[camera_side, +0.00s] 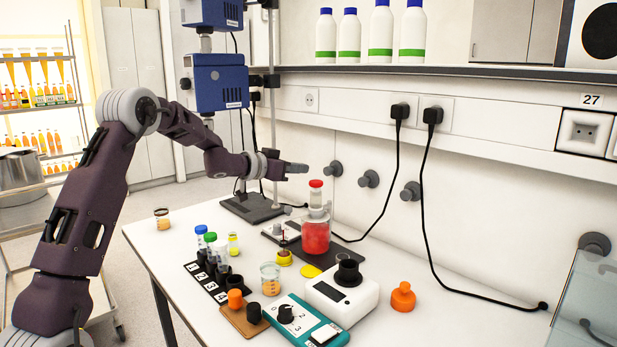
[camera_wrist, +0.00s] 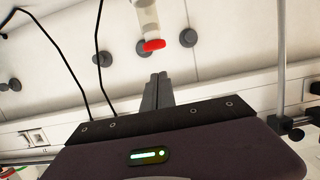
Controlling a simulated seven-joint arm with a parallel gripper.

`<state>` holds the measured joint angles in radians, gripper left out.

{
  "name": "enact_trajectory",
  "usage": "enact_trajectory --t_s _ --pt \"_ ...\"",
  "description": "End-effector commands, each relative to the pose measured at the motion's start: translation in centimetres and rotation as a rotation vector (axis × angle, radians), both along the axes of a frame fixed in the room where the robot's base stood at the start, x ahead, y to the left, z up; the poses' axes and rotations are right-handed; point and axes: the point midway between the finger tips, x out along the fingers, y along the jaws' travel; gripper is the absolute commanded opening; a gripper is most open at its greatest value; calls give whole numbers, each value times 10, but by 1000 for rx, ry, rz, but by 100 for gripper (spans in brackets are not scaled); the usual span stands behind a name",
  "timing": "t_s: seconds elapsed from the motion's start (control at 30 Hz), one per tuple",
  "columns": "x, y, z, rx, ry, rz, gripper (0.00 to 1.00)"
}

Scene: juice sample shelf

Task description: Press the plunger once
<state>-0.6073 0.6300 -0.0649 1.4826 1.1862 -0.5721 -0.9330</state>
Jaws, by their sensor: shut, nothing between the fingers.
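The plunger's red cap (camera_side: 316,184) tops a clear cylinder (camera_side: 315,196) on a flask of red liquid (camera_side: 315,236) standing on the bench. The cap appears raised above the flask. In the wrist view, the picture is turned over, and the red cap (camera_wrist: 154,45) hangs below the clear cylinder (camera_wrist: 146,18). My gripper (camera_side: 302,168) is shut and empty. It points sideways to the right, a little above and left of the cap. In the wrist view its fingers (camera_wrist: 158,80) are together, with a gap to the cap.
A stand with blue devices (camera_side: 221,82) rises behind my gripper. A numbered rack (camera_side: 208,275) with capped vials, a white instrument (camera_side: 340,300) and a teal device (camera_side: 310,325) stand nearer the front. Black cables (camera_side: 388,170) hang along the wall. An orange stopper (camera_side: 403,297) sits at right.

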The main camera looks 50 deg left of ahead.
Motion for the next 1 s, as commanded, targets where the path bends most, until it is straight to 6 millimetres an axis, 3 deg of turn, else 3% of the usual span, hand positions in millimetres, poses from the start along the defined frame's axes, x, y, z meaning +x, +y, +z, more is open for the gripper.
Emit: enact_trajectory --t_s 0.1,0.3,1.0 --pt "-26 1 8 1 -1 3 0" --pt "-52 0 14 1 -3 0 0" --pt "-57 0 15 1 -3 -1 0"
